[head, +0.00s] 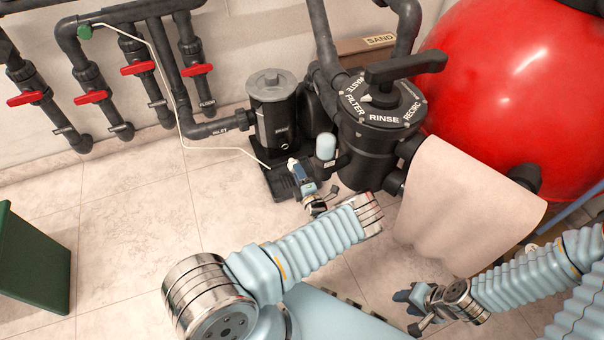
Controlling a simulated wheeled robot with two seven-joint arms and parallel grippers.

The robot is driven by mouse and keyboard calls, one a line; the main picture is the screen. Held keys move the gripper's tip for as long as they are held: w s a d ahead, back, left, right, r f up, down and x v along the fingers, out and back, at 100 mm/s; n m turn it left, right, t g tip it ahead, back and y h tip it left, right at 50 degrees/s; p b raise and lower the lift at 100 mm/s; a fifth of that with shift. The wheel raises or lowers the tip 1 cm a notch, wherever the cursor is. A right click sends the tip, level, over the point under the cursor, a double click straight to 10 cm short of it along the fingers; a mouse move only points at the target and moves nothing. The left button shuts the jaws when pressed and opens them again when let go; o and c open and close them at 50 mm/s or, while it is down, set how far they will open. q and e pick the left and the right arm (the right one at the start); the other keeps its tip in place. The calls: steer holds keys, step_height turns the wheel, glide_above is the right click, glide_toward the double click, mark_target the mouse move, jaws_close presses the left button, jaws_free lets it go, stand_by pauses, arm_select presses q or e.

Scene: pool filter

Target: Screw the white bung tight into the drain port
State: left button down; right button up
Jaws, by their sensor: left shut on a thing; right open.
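My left gripper (297,174) is low beside the black pump (273,118), over its dark base. It is shut on a small white piece (292,162), which looks like the white bung; only a little of it shows at the fingertips. The drain port cannot be made out; the gripper and pump body may hide it, so I cannot tell whether the bung touches it. My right gripper (409,311) is open and empty, low over the floor at the lower right.
A multiport valve (383,110) with a black handle stands right of the pump, before a red tank (520,75). A beige cloth (455,205) hangs there. A thin white line (180,105) runs from a green fitting (84,32) towards the pump. A green box (32,262) stands left; floor between is clear.

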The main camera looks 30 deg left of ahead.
mark_target(294, 161)
arm_select(q)
steer(key=b+x, duration=0.3)
steer(key=shift+w+f, duration=0.2)
steer(key=shift+b+x, duration=0.45)
steer(key=shift+x, duration=0.6)
steer(key=shift+r, duration=0.2)
steer(key=shift+b, duration=0.3)
steer(key=shift+b+x, duration=1.2)
steer(key=shift+x, duration=0.65)
